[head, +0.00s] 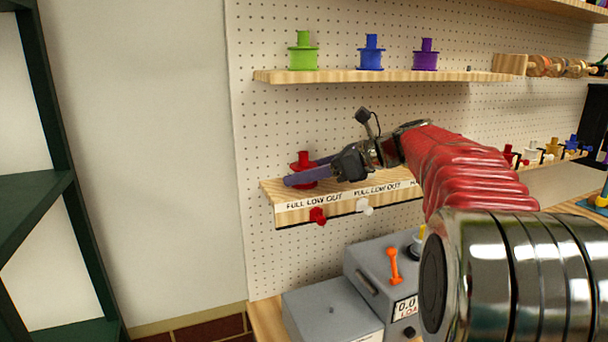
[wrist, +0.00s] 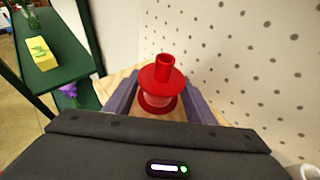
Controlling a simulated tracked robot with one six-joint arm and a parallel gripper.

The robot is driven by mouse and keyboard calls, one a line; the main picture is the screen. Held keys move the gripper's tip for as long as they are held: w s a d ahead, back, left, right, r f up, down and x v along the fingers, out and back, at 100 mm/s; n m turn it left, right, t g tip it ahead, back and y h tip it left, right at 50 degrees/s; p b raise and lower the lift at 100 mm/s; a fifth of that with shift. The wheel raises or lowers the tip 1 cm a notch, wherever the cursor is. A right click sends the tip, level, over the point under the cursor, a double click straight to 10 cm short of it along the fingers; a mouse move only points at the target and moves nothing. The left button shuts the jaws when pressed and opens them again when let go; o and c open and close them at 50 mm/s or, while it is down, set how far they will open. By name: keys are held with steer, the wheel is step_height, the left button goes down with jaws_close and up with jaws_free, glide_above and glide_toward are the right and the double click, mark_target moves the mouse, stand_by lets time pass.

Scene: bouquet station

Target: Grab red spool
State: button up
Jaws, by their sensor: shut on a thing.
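The red spool (head: 304,161) stands upright on the lower wooden shelf (head: 290,208), near its left end. My gripper (head: 308,172) reaches in from the right with one finger on each side of the spool, and it is shut on the spool. In the wrist view the red spool (wrist: 162,80) sits between the two purple-grey fingers (wrist: 160,100), its flanges and top post showing. Its lower part still appears to be at the shelf surface; I cannot tell whether it touches.
An upper shelf (head: 390,76) holds green (head: 303,54), blue (head: 371,56) and purple (head: 426,57) spools. Red (head: 318,215) and white (head: 364,206) pegs stick out below the lower shelf's label. A grey machine (head: 375,270) stands below. A dark green rack (head: 55,180) is at left.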

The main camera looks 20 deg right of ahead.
mark_target(305, 153)
steer(key=shift+s+r, duration=0.2)
steer(key=shift+r, duration=0.4)
step_height(305, 153, up, 6)
steer(key=shift+f, duration=0.1)
steer(key=s, duration=1.9)
steer(key=shift+s, duration=0.35)
steer(key=shift+w+f, duration=0.1)
